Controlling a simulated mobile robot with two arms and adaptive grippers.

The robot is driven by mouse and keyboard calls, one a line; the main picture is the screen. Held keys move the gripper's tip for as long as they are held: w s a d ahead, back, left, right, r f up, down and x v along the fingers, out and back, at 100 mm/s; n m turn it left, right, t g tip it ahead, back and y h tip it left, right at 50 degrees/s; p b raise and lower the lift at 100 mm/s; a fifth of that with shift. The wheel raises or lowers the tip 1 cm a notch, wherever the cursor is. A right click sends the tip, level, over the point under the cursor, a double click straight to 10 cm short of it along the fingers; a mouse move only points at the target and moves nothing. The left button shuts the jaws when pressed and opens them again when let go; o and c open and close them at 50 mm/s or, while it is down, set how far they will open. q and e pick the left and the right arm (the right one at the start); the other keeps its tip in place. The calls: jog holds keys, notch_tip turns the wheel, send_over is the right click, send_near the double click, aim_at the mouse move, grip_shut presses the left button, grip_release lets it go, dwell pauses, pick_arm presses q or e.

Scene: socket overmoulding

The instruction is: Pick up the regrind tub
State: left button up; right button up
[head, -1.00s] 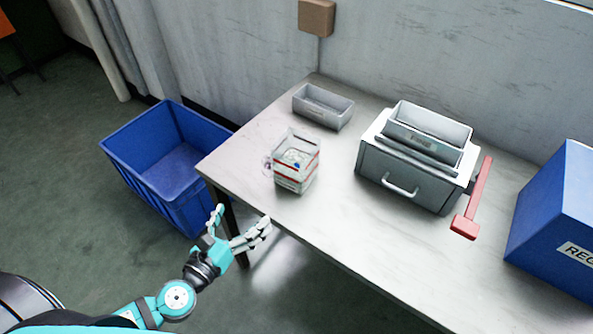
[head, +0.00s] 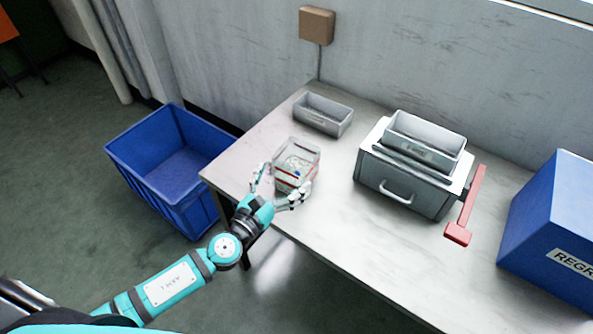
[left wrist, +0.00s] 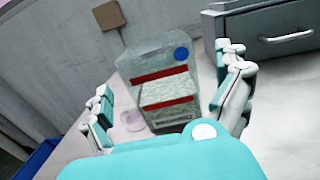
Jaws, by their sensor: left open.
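The regrind tub appears to be the clear square container (head: 297,160) with red bands and pale granules inside. It stands upright on the table near its left end. It also shows in the left wrist view (left wrist: 165,92), with a blue dot on its wall. My left gripper (head: 276,184) is open at the tub's near side, one finger to its left and one to its right. In the left wrist view the fingers (left wrist: 168,100) stand apart with the tub between and beyond them. I cannot tell whether they touch it. My right gripper is not in view.
A grey tray (head: 323,115) sits behind the tub. A grey machine (head: 402,188) with a hopper and a red lever (head: 468,210) stands to the right. A blue box labelled "REGR…" (head: 548,215) is at far right. A blue bin (head: 150,185) stands on the floor at left.

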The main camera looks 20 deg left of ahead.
aim_at(287, 171)
pick_arm(q)
jog(key=x, duration=0.5)
jog(key=shift+a, duration=0.15)
jog(key=shift+s, duration=0.1)
jog(key=c, duration=1.4)
jog(key=shift+c, duration=0.2)
